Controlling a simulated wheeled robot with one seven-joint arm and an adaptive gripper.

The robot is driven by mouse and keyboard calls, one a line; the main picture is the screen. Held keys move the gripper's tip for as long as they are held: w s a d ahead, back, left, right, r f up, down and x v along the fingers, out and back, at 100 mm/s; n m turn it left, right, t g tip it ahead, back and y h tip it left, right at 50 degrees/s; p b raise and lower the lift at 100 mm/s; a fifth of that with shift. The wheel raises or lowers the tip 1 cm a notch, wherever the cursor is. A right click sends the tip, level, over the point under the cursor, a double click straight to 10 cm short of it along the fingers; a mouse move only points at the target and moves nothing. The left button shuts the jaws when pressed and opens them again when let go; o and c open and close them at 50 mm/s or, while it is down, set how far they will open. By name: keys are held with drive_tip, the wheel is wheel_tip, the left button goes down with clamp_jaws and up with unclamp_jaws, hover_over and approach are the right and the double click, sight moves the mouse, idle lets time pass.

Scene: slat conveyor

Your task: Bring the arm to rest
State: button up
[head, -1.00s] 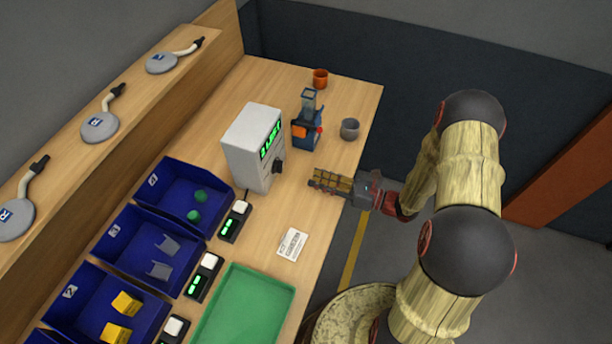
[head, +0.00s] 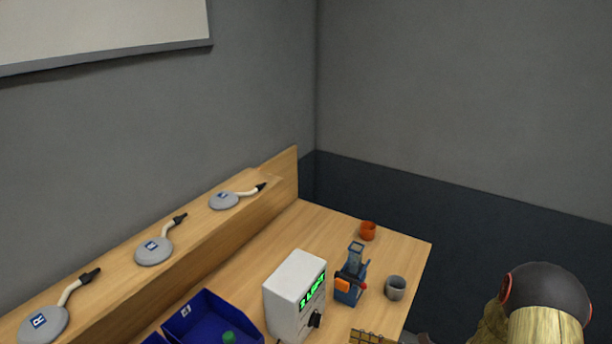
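My arm (head: 545,318) shows only in part at the lower right of the head view, with a dark round joint and a pale wood-like link. Of my gripper, only a patterned yellow-brown part (head: 368,338) shows at the bottom edge, by the front of the bench. Its fingertips are cut off by the frame, so I cannot tell whether it is open, shut or holding something.
The wooden bench (head: 250,268) carries a white box with a green display (head: 292,290), a blue device (head: 350,285), a grey cup (head: 396,288) and an orange cup (head: 368,231). A blue bin (head: 195,325) stands lower left. Grey round-based items line the shelf (head: 190,242).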

drive_tip(key=s+a+r+n+g+h+b, duration=0.1)
drive_tip(key=s+a+r+n+g+h, duration=0.25)
drive_tip(key=s+r+n, duration=0.3)
drive_tip(key=s+a+r+n+g+h, duration=0.2)
drive_tip(key=s+r+n+g, duration=0.3)
drive_tip(key=n, duration=0.3)
drive_tip(key=s+d+r+n+t+h+b, duration=0.1)
drive_tip(key=s+d+r+n+t+h, duration=0.5)
drive_tip(key=s+d+r+n+h, duration=0.2)
wheel_tip(320, 180, up, 3)
drive_tip(key=d+n+h, duration=0.1)
drive_tip(key=n+h, duration=0.1)
drive_tip(key=n, duration=0.2)
drive_tip(key=shift+r+b, duration=0.2)
drive_tip(key=shift+b, duration=0.2)
